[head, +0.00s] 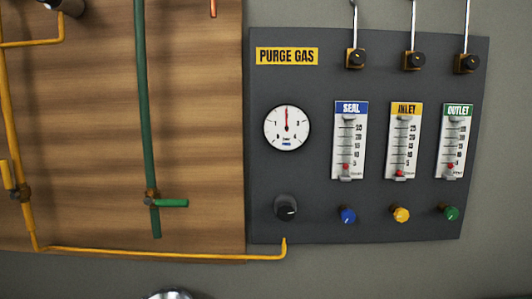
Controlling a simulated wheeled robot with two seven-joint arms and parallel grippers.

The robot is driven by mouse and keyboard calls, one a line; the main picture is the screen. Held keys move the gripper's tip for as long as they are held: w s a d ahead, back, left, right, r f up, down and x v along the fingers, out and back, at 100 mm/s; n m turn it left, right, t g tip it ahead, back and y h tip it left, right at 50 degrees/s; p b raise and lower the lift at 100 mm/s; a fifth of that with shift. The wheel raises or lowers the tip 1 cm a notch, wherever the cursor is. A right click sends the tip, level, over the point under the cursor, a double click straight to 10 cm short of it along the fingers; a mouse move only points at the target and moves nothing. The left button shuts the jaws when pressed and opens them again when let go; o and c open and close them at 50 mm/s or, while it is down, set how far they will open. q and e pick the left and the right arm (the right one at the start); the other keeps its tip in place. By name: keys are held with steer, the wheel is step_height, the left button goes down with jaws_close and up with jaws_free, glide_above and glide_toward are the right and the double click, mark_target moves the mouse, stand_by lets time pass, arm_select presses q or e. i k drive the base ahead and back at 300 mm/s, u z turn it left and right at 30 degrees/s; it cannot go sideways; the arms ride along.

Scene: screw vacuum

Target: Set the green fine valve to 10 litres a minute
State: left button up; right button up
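The green fine valve (451,213) is a small round knob at the lower right of the dark PURGE GAS panel (310,215). Above it is the OUTLET flow meter (456,140), a white scale with a green label. Its red float (451,165) sits low, near the lowest printed figure; the exact reading is too small to tell. Neither of my grippers shows in the head view, and nothing touches the green knob.
A blue knob (347,215) and yellow knob (401,214) sit left of the green one, under the SEAL (349,140) and INLET (403,140) meters. A black knob (286,208) is below the dial gauge (287,128). Pipes run on the wooden board (200,100).

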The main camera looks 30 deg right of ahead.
mark_target(451, 214)
steer(key=z, duration=1.55)
